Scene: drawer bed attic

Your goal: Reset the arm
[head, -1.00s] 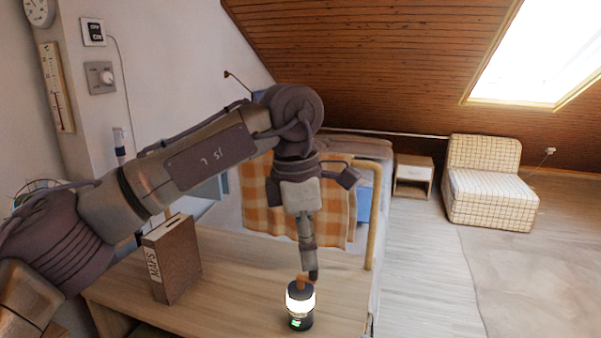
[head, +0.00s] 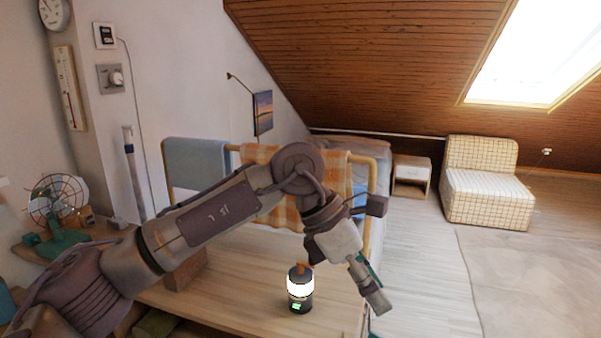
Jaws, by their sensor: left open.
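My left arm comes in from the left and reaches across a light wooden table (head: 240,310). My left gripper (head: 376,300) is at the table's right edge, pointing down and to the right. It is open, and I see nothing between its fingers. A small lantern (head: 300,289) with a glowing white band and a green light stands upright on the table, left of the gripper and apart from it. My right gripper is not in view.
A brown box (head: 186,270) on the table is mostly hidden behind my left arm. A green fan (head: 58,210) stands at the left. A bed rail with an orange checked blanket (head: 262,155) is behind the table. A checked chair (head: 490,180) and open floor lie right.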

